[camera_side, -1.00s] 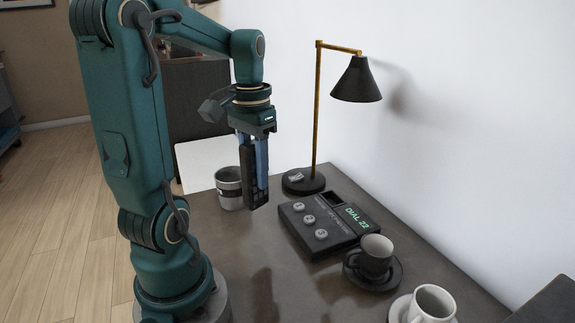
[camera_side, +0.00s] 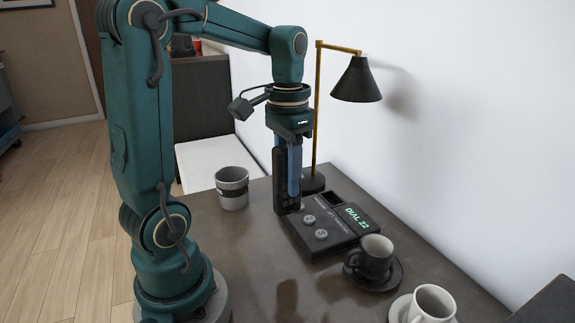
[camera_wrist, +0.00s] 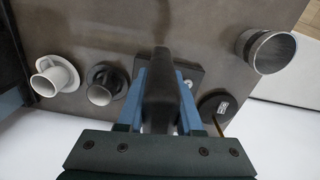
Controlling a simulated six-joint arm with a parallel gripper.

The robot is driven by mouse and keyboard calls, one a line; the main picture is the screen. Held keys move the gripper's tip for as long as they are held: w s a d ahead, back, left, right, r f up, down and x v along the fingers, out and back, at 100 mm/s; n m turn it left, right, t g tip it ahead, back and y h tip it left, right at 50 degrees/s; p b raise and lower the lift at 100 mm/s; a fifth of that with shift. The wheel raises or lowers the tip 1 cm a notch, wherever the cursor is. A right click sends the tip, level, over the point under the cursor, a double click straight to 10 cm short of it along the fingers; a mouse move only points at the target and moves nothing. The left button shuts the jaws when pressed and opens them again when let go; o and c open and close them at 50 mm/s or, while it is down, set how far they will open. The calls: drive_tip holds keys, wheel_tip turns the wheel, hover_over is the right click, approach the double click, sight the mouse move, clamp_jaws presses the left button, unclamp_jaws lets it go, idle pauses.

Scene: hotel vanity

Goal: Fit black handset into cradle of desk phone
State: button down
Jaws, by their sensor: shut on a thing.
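My gripper (camera_side: 288,186) is shut on the black handset (camera_side: 280,178), which hangs upright between the blue fingers. In the wrist view the handset (camera_wrist: 158,92) runs between the fingers and hides much of what lies below. The dark desk phone (camera_side: 342,236) lies on the table with a lit "DIAL 22" display and round buttons. In the side view the handset's lower end overlaps the phone's left end; I cannot tell whether they touch. A dark recess (camera_side: 331,198) shows at the phone's back edge. Part of the phone (camera_wrist: 195,76) shows right of the handset in the wrist view.
A black cup (camera_side: 376,252) on a dark saucer stands close to the phone's right front. A white cup (camera_side: 432,303) is further front. A lamp (camera_side: 357,80) stands behind the phone.

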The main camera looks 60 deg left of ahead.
drive_tip(key=w+d+r, duration=0.2)
drive_tip(key=w+d, duration=0.2)
drive_tip(key=d, duration=0.2)
drive_tip(key=s+a+f+n, duration=0.1)
drive_tip(key=s+a+n, duration=0.3)
drive_tip(key=n, duration=0.1)
drive_tip(key=s+a+f+n, duration=0.1)
drive_tip(key=s+a+n, duration=0.1)
drive_tip(key=shift+s+f+n, duration=0.2)
drive_tip(key=shift+f+n, duration=0.15)
drive_tip(key=shift+n, duration=0.05)
drive_tip(key=s+a+f+n, duration=0.2)
drive_tip(key=s+a+n, duration=0.3)
drive_tip(key=s+n, duration=0.4)
drive_tip(key=shift+d+f, duration=0.1)
drive_tip(key=shift+f, duration=3.6)
drive_tip(key=c, duration=0.6)
unclamp_jaws()
drive_tip(key=shift+o, duration=0.2)
drive_tip(key=shift+r, duration=0.1)
